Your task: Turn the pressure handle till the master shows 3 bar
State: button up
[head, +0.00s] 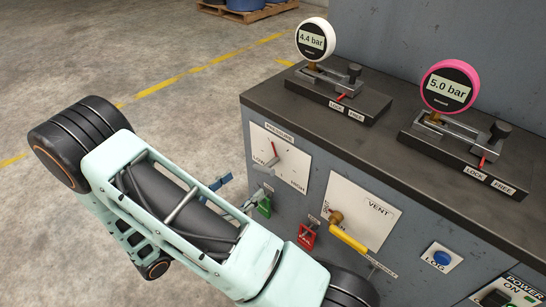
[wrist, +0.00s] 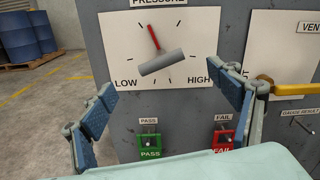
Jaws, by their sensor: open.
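The pressure dial plate (wrist: 195,20) is on the grey cabinet's front, marked LOW at left and HIGH at right. Its grey bar handle (wrist: 162,62) is slightly tilted, with a red pointer (wrist: 153,36) aimed up and a little left. In the head view the handle (head: 264,165) is partly visible. My gripper (wrist: 168,85) is open, its blue fingers apart below and either side of the handle, holding nothing. A white gauge (head: 312,39) reads 4.4 bar and a pink gauge (head: 448,91) reads 5.0 bar; no label marks either as master.
Each gauge stands on a clamp block with a red lever and LOCK/FREE labels. A yellow vent lever (head: 348,239) is right of the dial. Green PASS (wrist: 149,145) and red FAIL (wrist: 224,139) tags hang below. A blue LOG button (head: 441,258) is farther right.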

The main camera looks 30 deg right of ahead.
aim_at(261, 171)
jog(key=b+x, duration=0.1)
jog(key=x, duration=0.9)
jog(key=shift+d+b, duration=0.15)
jog(key=shift+b, duration=0.15)
jog(key=shift+c, duration=0.3)
jog(key=c, duration=1.2)
